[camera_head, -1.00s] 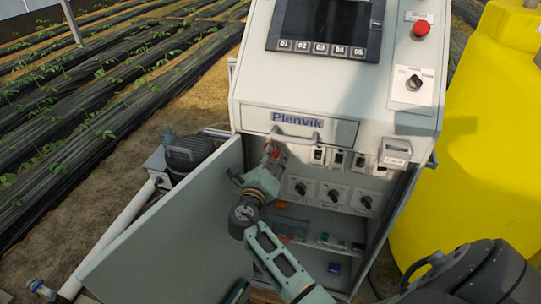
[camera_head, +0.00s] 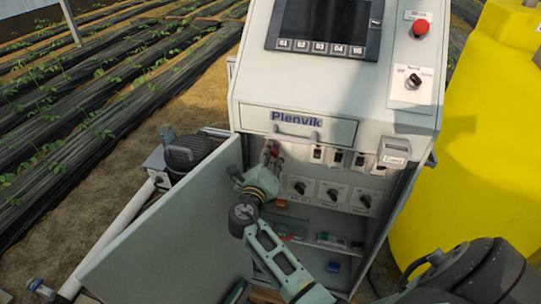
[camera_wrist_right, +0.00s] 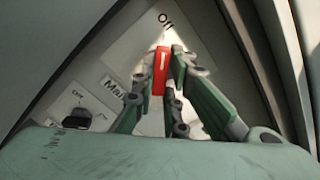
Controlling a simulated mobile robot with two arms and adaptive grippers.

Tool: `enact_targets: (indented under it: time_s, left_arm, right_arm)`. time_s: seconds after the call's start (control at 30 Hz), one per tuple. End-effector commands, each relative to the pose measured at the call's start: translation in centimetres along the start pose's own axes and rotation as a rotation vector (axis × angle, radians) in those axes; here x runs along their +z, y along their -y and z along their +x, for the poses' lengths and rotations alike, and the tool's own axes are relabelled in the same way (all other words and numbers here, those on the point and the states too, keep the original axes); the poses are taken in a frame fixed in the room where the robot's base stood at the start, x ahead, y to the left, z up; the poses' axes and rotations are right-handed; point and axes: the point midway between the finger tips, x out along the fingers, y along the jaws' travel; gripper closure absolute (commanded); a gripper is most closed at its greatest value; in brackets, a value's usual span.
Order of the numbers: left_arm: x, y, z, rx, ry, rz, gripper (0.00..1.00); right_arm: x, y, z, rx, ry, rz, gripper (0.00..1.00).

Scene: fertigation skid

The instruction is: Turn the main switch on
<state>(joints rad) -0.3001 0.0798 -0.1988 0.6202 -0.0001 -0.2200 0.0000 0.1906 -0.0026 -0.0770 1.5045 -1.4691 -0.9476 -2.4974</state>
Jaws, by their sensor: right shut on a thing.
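The main switch (camera_wrist_right: 159,72) shows as a red handle in the right wrist view, on a light plate inside the cabinet. The plate carries a partly covered word starting "Mai" and a short word above the handle. My right gripper (camera_wrist_right: 167,75) has its fingers on both sides of the red handle and is shut on it. In the head view my right gripper (camera_head: 270,152) reaches into the upper left of the open cabinet, below the drawer, and largely hides the switch. My left gripper is not in view.
The open cabinet door (camera_head: 165,235) stands close to the left of my arm. A drawer with a handle (camera_head: 297,134) is just above the gripper. Several black rotary knobs (camera_head: 333,194) sit to its right. A yellow tank (camera_head: 465,150) stands right of the cabinet.

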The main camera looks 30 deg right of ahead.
Motion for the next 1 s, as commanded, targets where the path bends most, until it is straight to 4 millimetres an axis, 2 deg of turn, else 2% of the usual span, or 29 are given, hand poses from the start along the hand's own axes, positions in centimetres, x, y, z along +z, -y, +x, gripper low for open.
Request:
enact_targets:
  time_s: [0.37,1.0]
  left_arm:
    - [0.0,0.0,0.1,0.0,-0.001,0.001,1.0]
    - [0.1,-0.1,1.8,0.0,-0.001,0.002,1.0]
  right_arm:
    - [0.0,-0.2,0.0,0.001,0.001,0.189,1.0]
    - [-0.1,-0.7,-0.1,0.001,-0.001,0.792,1.0]
